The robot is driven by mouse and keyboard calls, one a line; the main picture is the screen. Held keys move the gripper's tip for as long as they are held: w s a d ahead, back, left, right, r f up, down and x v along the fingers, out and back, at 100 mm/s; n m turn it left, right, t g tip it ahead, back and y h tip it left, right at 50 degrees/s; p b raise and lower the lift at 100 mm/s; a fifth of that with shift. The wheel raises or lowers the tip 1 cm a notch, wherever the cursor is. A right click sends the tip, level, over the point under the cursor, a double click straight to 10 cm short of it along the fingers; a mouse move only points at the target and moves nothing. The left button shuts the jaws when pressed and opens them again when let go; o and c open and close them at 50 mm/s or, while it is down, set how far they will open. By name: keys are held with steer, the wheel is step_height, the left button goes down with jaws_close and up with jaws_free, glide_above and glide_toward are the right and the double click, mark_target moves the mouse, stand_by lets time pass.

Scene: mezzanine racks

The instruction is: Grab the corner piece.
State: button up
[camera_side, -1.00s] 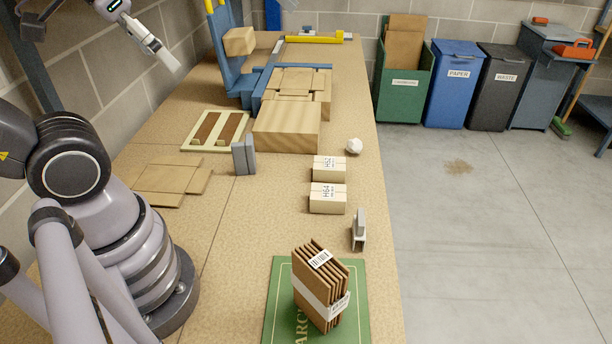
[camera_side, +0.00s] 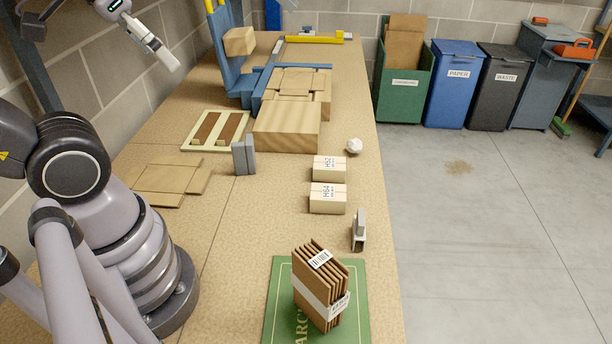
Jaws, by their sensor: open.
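A grey piece (camera_side: 244,155) with two upright faces meeting at a vertical edge stands mid-table, in front of the wooden block; it looks like the corner piece. A smaller grey bracket-like piece (camera_side: 358,230) stands near the right table edge. My gripper (camera_side: 167,58) is at the top left, high up and pointing down to the right, far from both grey pieces. It is open, with nothing seen in it; its fingers overlap from this side.
Two labelled boxes (camera_side: 329,183) and a white crumpled ball (camera_side: 354,146) lie along the right side. A strapped cardboard bundle (camera_side: 321,285) stands on a green mat (camera_side: 279,288). Flat cardboard (camera_side: 170,178) and a pale frame (camera_side: 188,141) lie left. A wooden block (camera_side: 286,134) stands behind.

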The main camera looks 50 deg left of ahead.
steer(key=shift+f, duration=0.1)
steer(key=w+a+f+m+g+y, duration=0.4)
steer(key=w+a+f+g+y, duration=0.1)
steer(key=f+y, duration=0.25)
steer(key=w+a+f+m+g+y, duration=0.4)
steer(key=a+f+g+y, duration=0.15)
steer(key=f, duration=0.25)
steer(key=w+d+f+m+t+y, duration=0.1)
steer(key=w+f+m+t+y, duration=0.4)
steer(key=f+m+t, duration=0.5)
steer(key=m+t+h, duration=0.3)
steer(key=m+t, duration=0.2)
steer(key=m, duration=0.2)
glide_toward(243, 158)
steer(key=shift+v, duration=1.1)
steer(key=shift+w+a+f, duration=0.15)
steer(key=shift+a, duration=0.05)
steer(key=x, duration=0.6)
steer(key=shift+w+a, duration=0.15)
steer(key=shift+a, duration=0.15)
steer(key=shift+x, duration=3.3)
steer(key=c, duration=0.9)
